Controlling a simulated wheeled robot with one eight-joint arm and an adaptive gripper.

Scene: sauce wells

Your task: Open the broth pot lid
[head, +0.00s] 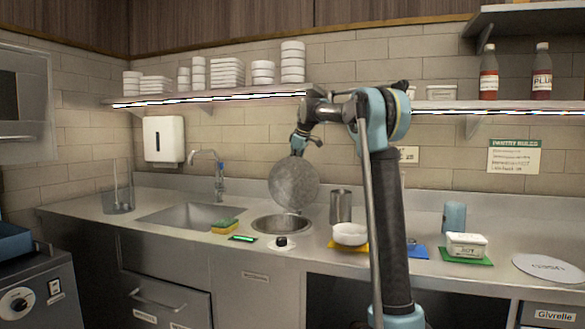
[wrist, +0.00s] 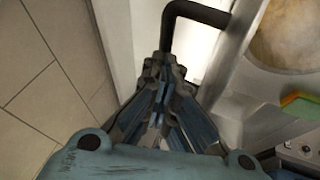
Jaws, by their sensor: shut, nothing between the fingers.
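The round grey broth pot lid (head: 294,185) stands raised, nearly upright, behind the round pot well (head: 281,231) in the counter. The well's opening shows below it, and in the wrist view a tan surface (wrist: 288,35) fills it at the upper right. My gripper (head: 299,146) is behind the lid's top edge in the head view, partly hidden by it. In the wrist view my gripper (wrist: 164,66) is shut and empty, with its tips close to a bent black handle (wrist: 185,8). I cannot tell whether they touch.
A wall shelf (head: 215,96) with dishes runs above.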

